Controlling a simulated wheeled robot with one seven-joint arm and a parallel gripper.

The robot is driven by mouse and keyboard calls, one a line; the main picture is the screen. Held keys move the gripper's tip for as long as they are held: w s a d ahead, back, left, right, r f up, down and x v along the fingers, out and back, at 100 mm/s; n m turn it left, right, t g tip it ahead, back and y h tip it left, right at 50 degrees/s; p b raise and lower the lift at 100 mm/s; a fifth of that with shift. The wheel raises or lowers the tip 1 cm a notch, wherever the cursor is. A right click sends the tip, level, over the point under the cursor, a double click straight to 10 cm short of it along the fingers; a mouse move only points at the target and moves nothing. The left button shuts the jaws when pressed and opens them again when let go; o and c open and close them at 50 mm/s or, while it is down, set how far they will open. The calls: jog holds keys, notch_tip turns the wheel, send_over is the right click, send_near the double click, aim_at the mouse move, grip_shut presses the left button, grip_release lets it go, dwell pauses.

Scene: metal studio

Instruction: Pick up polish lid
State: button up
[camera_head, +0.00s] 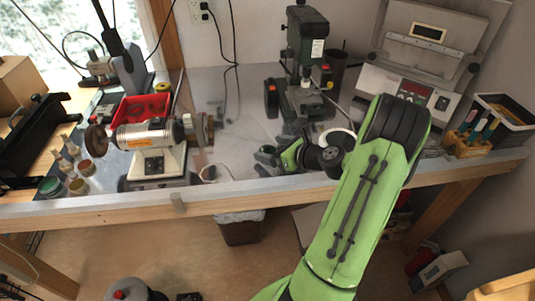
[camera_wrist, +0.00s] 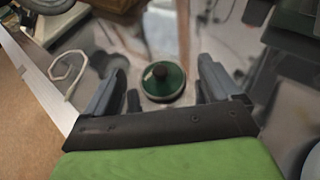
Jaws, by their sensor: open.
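The polish lid (camera_wrist: 163,84), a round green disc with a dark knob in its middle, lies on the shiny grey bench top in the wrist view. It sits between and just beyond my two fingers, with clear space on both sides. My gripper (camera_wrist: 162,72) is open and empty, reaching down over the bench. In the head view my gripper (camera_head: 277,156) is low over the bench, left of my green arm. I cannot make out the lid there; my gripper and arm may hide it.
A bench grinder (camera_head: 155,137) stands left of my gripper, and a drill press (camera_head: 303,75) stands behind it. Several small jars (camera_head: 78,186) stand at the far left. A white cord (camera_wrist: 68,72) lies near the bench's front edge. A grey machine (camera_head: 410,92) is at the back right.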

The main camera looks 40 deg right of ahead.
jog(key=shift+w+f, duration=0.2)
jog(key=shift+w, duration=0.2)
jog(key=shift+s+r, duration=0.1)
jog(key=c, duration=1.1)
